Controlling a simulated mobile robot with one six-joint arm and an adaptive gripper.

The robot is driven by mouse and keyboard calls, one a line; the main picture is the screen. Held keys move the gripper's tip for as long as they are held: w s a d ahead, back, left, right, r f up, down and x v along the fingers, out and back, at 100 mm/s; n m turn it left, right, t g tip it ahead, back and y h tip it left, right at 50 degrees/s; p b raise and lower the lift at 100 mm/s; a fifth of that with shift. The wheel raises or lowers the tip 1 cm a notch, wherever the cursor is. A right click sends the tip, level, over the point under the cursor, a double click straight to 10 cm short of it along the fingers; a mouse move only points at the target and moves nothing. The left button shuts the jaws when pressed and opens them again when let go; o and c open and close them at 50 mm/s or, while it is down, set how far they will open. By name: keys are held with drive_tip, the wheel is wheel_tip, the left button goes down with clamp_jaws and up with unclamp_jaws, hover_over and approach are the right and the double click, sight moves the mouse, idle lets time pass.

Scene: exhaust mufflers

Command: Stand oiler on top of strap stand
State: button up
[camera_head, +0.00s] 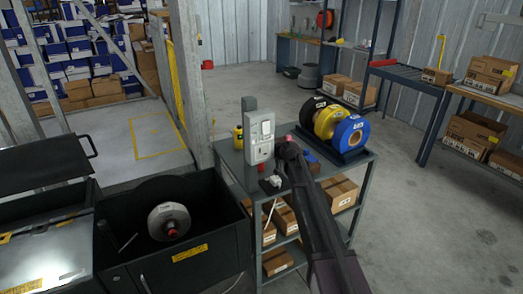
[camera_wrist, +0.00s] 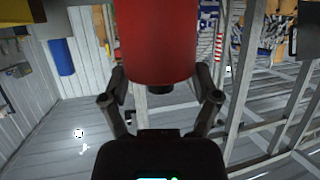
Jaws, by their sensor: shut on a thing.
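A red cylinder, which looks like the oiler (camera_wrist: 158,45), fills the top middle of the wrist view. My gripper (camera_wrist: 160,76) is shut on it, with one finger on each side; its upper end is cut off by the frame. In the head view, my gripper (camera_head: 285,150) is over the grey shelved stand, and the oiler is mostly hidden, with only a small pinkish-red spot showing by it. The stand, which seems to be the strap stand (camera_head: 340,177), carries black, yellow and blue strap reels (camera_head: 330,122) at its back right.
A grey control box (camera_head: 260,138) stands upright on the stand, left of my gripper. A white plug-like item (camera_head: 273,182) lies near its front edge. Cardboard boxes (camera_head: 341,192) fill the lower shelves. A dark open bin (camera_head: 172,272) stands at the left. Floor at the right is clear.

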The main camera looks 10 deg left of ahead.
drive_tip(key=o, duration=1.1)
drive_tip(key=shift+o, duration=0.2)
drive_tip(key=shift+r+p, duration=0.2)
drive_tip(key=shift+p, duration=0.1)
drive_tip(key=p+v, duration=0.4)
drive_tip(key=v, duration=0.8)
